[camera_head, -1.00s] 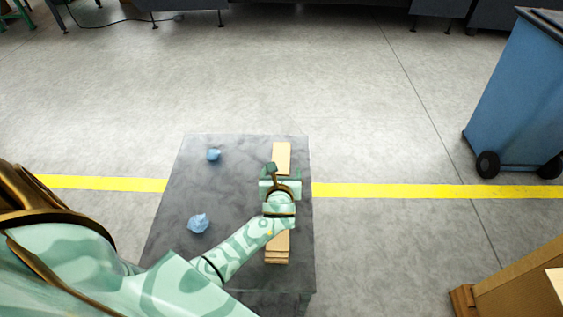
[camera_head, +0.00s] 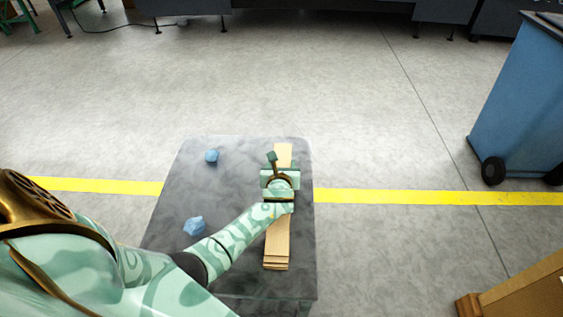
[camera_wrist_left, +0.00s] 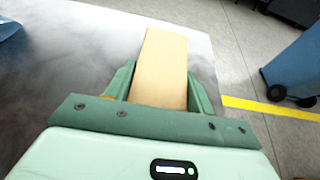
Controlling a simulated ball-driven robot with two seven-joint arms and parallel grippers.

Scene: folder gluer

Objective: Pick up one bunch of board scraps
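A bunch of board scraps (camera_head: 277,240), long pale tan strips stacked flat, lies lengthwise near the right side of a grey table (camera_head: 220,185). My left gripper (camera_head: 279,178) is over the far half of the bunch and hides part of it. In the left wrist view, the bunch (camera_wrist_left: 163,70) runs between the two fingers of my left gripper (camera_wrist_left: 160,82). The fingers are spread, one along each long side, with a thin gap at the left finger. Whether they touch the strips lower down is hidden. My right gripper is not in view.
Two crumpled blue pieces, one far (camera_head: 211,156) and one near (camera_head: 194,226), lie on the table's left part. A blue wheeled bin (camera_head: 520,105) stands at the far right. A cardboard box (camera_head: 520,290) is at the lower right. The floor beyond the table is clear.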

